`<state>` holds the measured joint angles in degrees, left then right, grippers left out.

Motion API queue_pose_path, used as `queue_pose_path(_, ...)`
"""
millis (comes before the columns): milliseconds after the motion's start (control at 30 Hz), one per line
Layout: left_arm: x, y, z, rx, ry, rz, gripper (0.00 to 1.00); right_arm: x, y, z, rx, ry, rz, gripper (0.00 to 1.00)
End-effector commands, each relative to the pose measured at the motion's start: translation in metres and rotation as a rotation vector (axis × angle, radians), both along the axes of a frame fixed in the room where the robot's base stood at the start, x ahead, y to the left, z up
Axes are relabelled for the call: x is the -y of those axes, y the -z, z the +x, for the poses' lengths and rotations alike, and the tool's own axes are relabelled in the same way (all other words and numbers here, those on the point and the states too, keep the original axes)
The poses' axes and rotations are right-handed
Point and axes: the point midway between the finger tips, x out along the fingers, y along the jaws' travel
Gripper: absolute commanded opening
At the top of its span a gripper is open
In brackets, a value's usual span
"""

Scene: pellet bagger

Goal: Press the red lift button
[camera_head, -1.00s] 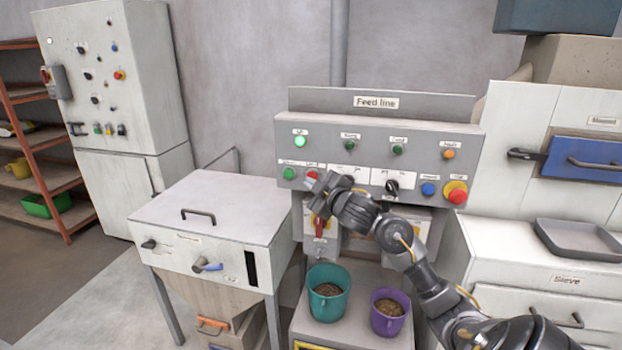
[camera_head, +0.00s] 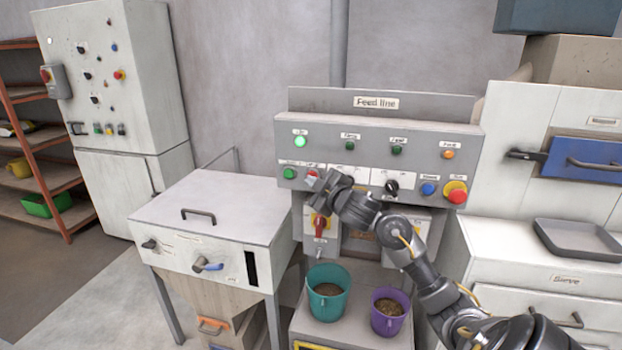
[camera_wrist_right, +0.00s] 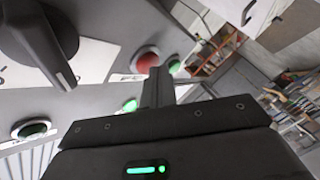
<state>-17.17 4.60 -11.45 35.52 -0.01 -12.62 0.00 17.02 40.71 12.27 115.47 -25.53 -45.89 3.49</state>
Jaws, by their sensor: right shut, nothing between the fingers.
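The red lift button (camera_head: 312,173) is on the lower row of the grey Feed line panel, right of a green button. It also shows in the right wrist view (camera_wrist_right: 147,59), round and in a grey ring. My right gripper (camera_head: 311,182) is shut and empty, its fingertips at the panel front just below the red button. In the right wrist view the shut fingers (camera_wrist_right: 159,80) reach up beside the button and overlap its lower edge. I cannot tell whether they touch it. My left gripper is not in view.
A green button (camera_head: 289,173) sits left of the red one, and a black knob (camera_head: 392,187) to the right. A red handle (camera_head: 319,226) is below the panel. A teal bucket (camera_head: 328,292) and a purple bucket (camera_head: 387,311) stand below my right arm.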

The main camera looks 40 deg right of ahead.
Motion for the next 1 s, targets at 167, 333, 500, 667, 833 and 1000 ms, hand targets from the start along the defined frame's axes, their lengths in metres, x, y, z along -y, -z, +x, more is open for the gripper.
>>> queue_pose_path(167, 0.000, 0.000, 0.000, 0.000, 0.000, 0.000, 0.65, 0.002, 0.000, 0.001, 0.000, 0.000, 0.000, 0.00)
queue_pose_path(333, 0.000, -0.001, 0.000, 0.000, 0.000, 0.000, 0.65, 0.003, 0.000, 0.002, 0.000, 0.000, 0.000, 0.00)
queue_pose_path(500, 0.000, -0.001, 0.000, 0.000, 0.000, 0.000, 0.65, 0.001, 0.000, 0.001, 0.000, 0.000, 0.000, 0.00)
queue_pose_path(667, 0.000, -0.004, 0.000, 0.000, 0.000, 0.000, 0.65, -0.006, -0.001, -0.004, 0.001, -0.002, 0.000, 0.00)
queue_pose_path(833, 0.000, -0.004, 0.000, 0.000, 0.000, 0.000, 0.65, -0.010, 0.000, -0.007, 0.000, 0.000, 0.000, 0.00)
queue_pose_path(1000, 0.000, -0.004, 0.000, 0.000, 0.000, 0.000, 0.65, -0.010, 0.000, -0.007, 0.000, 0.000, 0.000, 0.00)
